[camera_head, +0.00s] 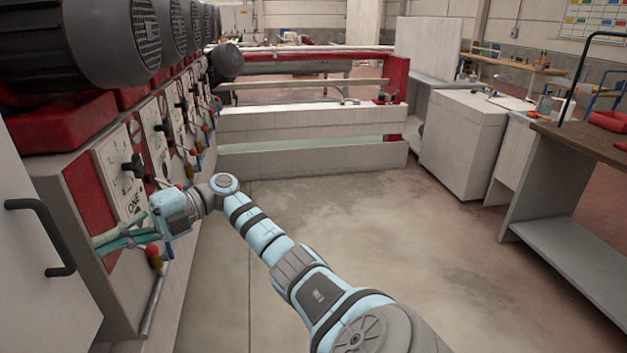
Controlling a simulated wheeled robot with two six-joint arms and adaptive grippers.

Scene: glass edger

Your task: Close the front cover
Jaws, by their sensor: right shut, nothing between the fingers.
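A pale grey panel with a black bar handle (45,236) stands at the left edge, close to the camera. It looks like the front cover (30,290), but only part of it shows and I cannot tell how far open it is. My right gripper (98,243) reaches left across the front of the glass edger (60,165). It is shut and empty, with its fingertips just right of the handle in the picture. I cannot tell whether they touch the panel. My left gripper is not in view.
Dark motors (118,40) line the top of the machine, above knobs and valves (135,165). A low white barrier (310,135) crosses the back. A white cabinet (460,145) and a workbench (590,140) stand at right. The floor (400,225) between is clear.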

